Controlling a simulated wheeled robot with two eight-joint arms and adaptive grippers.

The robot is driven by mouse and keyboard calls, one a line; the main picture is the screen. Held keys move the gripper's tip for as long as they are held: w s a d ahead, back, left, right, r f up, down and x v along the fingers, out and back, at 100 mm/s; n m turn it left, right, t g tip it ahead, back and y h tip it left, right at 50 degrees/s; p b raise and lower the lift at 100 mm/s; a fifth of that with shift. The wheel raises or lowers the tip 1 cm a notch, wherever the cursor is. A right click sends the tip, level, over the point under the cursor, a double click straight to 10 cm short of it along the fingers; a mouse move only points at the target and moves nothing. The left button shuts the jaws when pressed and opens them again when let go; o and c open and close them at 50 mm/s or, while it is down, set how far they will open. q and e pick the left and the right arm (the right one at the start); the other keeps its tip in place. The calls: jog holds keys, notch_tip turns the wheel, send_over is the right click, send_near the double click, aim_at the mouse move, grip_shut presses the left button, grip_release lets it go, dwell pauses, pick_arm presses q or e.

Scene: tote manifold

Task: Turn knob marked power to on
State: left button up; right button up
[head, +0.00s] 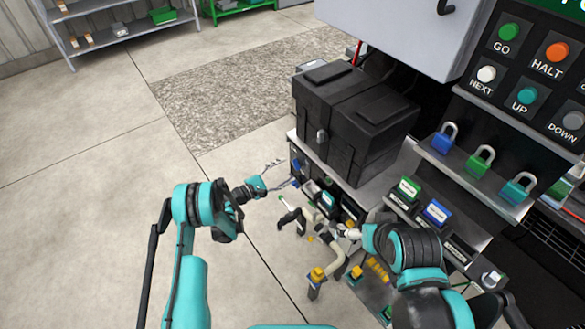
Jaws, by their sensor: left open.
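I cannot make out a knob marked power, and no on mark can be read. A small pale knob-like part (491,280) sits at the lower right of the panel, its label unreadable. My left gripper (288,172) is open and empty, left of the front panel under the black tote, with its fingers spread toward the panel. My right gripper (343,232) is small and dark against the pipes at the lower middle. Whether its fingers are apart or closed cannot be seen.
A black tote (350,115) stands on the grey bench. Coloured padlocks (480,160) stand on a ledge below the button panel (535,65). Pipes with yellow fittings (325,272) are below my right gripper. The floor at left is clear up to the shelf (118,30).

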aim_at(297, 164)
pick_arm(q)
jog(key=shift+b+x, duration=0.5)
jog(key=shift+x, duration=1.6)
jog(key=c, duration=1.2)
jog(key=shift+o, duration=0.2)
jog(key=shift+s+f+m, duration=0.1)
jog(key=shift+m, duration=4.4)
jog(key=shift+f+m, duration=0.1)
jog(key=shift+m, duration=4.4)
